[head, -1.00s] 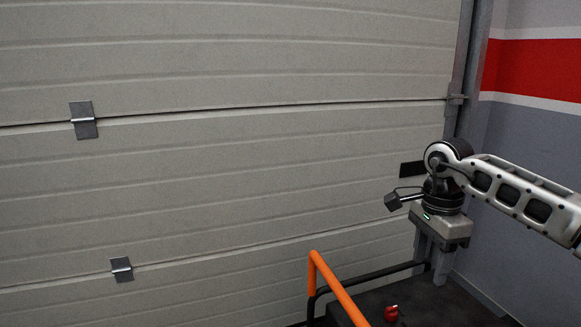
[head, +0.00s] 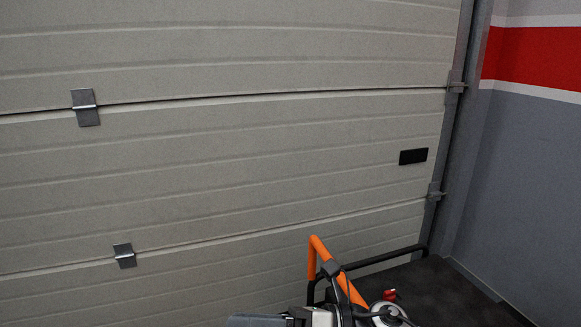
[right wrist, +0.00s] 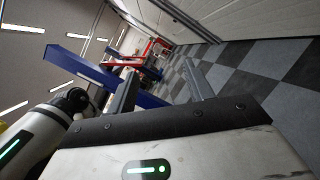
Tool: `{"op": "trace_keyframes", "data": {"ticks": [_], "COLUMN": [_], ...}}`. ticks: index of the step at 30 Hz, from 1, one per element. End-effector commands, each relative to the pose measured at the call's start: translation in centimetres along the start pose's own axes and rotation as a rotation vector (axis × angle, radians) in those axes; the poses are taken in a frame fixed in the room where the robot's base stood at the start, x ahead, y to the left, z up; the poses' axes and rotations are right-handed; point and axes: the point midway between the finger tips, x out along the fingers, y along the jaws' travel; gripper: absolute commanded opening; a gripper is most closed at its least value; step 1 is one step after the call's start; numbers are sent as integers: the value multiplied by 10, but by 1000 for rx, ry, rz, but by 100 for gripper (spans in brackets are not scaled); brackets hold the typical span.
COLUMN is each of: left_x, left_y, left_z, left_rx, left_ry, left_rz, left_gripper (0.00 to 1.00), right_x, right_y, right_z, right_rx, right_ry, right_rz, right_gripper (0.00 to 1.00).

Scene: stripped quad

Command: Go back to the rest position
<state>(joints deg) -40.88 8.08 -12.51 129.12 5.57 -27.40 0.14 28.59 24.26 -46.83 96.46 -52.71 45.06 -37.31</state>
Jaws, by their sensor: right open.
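My right gripper (right wrist: 157,88) is open in the right wrist view, with its two fingers apart and nothing between them. In the head view, part of my right arm and hand (head: 320,316) shows low at the bottom edge, in front of the orange bar; its fingertips cannot be made out there. My left gripper is in neither view.
A pale sectional door (head: 220,170) fills most of the head view. An orange bar (head: 318,247) rises beside a dark platform (head: 440,290) with a small red part (head: 390,295). The right wrist view shows a checkered floor (right wrist: 245,75) and blue beams (right wrist: 85,65).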

Motion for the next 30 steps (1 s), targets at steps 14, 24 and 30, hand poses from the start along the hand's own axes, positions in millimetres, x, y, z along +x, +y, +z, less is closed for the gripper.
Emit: {"op": "trace_keyframes", "data": {"ticks": [14,24,30], "left_x": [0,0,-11], "left_y": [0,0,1], "left_z": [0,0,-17], "left_rx": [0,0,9], "left_ry": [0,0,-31], "left_rz": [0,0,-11], "left_gripper": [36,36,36], "right_x": [-149,-201,-204], "right_y": [-48,-44,-27], "right_z": [-63,-170,-163], "right_rx": [1643,2187,2222], "right_ry": [-1373,-1794,-1845], "right_rz": [132,143,105], "right_gripper": [52,52,52]}}
